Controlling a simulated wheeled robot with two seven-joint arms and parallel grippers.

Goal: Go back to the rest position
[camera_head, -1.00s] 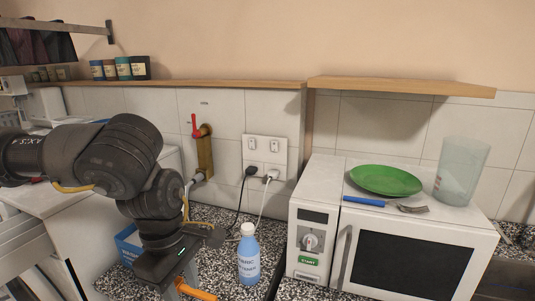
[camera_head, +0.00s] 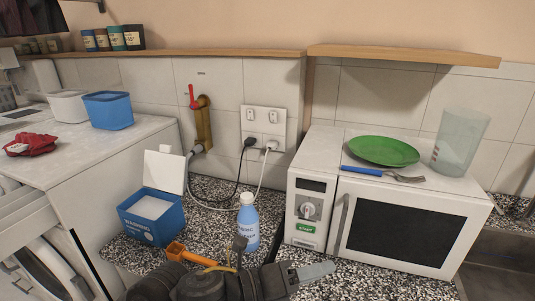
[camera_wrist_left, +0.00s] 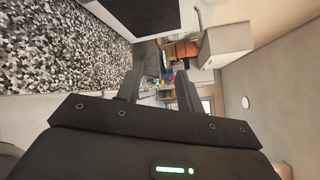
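My left gripper (camera_head: 318,271) is low in the head view, in front of the counter's front part, with its fingers pointing right. In the left wrist view my left gripper (camera_wrist_left: 158,76) has its two fingers apart with nothing between them. My right gripper is in neither view.
An orange scoop (camera_head: 178,251), an open blue detergent box (camera_head: 150,218) and a blue bottle (camera_head: 248,224) stand or lie on the speckled counter (camera_head: 208,190). A white microwave (camera_head: 318,160) bears a green plate (camera_head: 383,150), a fork (camera_head: 365,170) and a clear cup (camera_head: 458,140). Left is a washer (camera_head: 110,170).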

